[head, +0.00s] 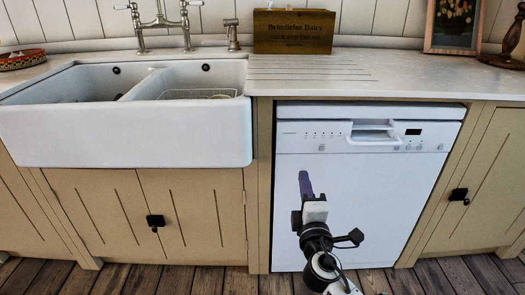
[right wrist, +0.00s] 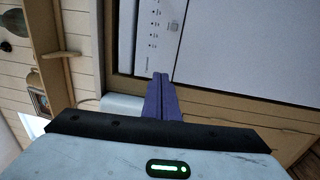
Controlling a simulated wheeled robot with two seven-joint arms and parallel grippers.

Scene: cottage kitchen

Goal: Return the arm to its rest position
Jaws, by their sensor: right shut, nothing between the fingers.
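My right arm rises from the bottom of the head view, and its gripper (head: 305,184) is in front of the white dishwasher door. Its purple fingers are together with nothing between them. The right wrist view shows the same closed purple fingers (right wrist: 160,98), with the dishwasher front beyond them. My left gripper is in neither view.
The white dishwasher (head: 345,230) is closed under the worktop (head: 310,70). A double white sink (head: 130,135) is at the left, with a wire rack in its right basin. A wooden box (head: 293,32) and a picture frame (head: 453,25) stand at the back. Wooden floor (head: 180,280) lies in front.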

